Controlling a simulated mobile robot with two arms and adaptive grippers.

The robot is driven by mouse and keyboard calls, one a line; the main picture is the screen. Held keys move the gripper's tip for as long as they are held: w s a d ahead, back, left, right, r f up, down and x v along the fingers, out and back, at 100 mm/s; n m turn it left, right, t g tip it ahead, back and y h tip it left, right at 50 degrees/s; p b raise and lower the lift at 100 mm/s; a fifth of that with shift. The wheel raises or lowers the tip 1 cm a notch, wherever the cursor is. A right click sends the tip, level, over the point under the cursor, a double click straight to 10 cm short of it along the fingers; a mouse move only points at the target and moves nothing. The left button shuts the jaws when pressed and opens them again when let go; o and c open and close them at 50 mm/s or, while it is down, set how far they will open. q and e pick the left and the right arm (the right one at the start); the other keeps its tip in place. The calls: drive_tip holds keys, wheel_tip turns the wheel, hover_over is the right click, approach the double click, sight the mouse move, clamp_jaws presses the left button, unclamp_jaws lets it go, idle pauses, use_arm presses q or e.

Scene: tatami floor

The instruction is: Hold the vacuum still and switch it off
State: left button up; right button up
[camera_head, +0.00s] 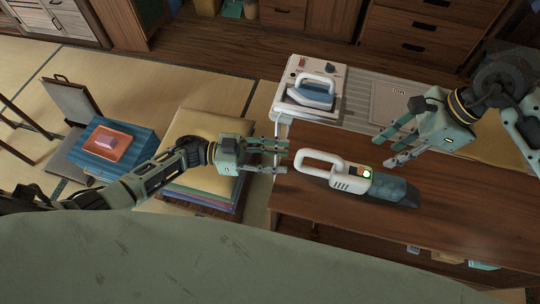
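The handheld vacuum (350,180) lies on the brown wooden table (440,215), its white loop handle toward the left and its dark translucent nose toward the right. A lit green spot and a small orange-brown patch show on top of its body. My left gripper (286,156) is open and empty at the table's left edge, with its fingertips just left of the handle and seemingly apart from it. My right gripper (384,151) is open and empty, above and behind the vacuum's body, with its fingers pointing left and down.
A white iron (315,92) stands on a white unit at the table's back, beside a grey ribbed panel (388,100). Stacked cushions (205,135) lie below my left arm. A blue striped box (120,150) bears a red tray. Bare table lies in front of the vacuum.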

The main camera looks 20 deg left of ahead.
sight(299, 160)
use_arm(q)
drive_tip(key=d, duration=0.3)
drive_tip(key=w+d, duration=0.1)
drive_tip(key=d, duration=0.2)
clamp_jaws()
idle(0.3)
